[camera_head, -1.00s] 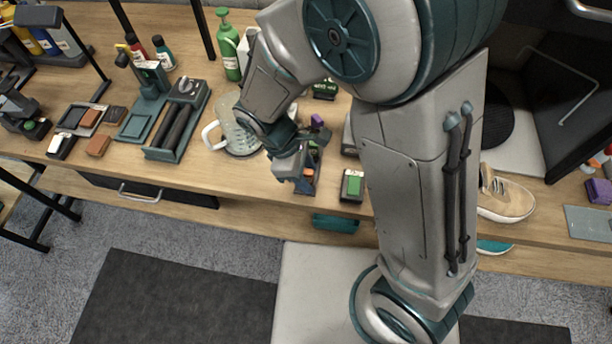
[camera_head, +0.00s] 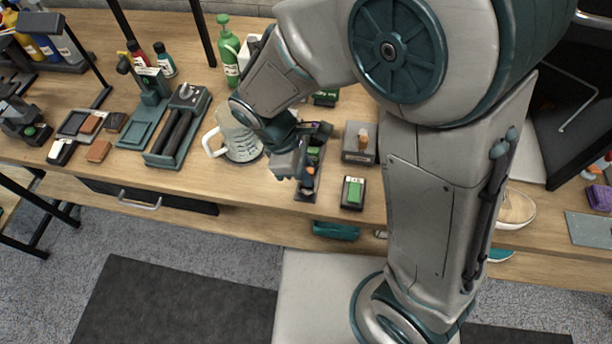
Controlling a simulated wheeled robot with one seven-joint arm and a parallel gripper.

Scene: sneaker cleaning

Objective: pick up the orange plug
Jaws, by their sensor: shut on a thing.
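My gripper (camera_head: 306,182) is in the middle of the view, over the front part of the workbench. It is shut at a narrow dark tray (camera_head: 307,193) that holds small coloured pieces. The orange plug is mostly hidden by my fingers, and only a hint of orange shows there. A purple piece (camera_head: 325,129) and a green piece (camera_head: 313,150) show beside and behind my gripper. I cannot tell whether the plug is clear of the tray.
A grey box with a tan knob (camera_head: 357,151) and a dark box with a green top (camera_head: 353,192) stand to the right. The bench's front edge (camera_head: 250,218) is near.

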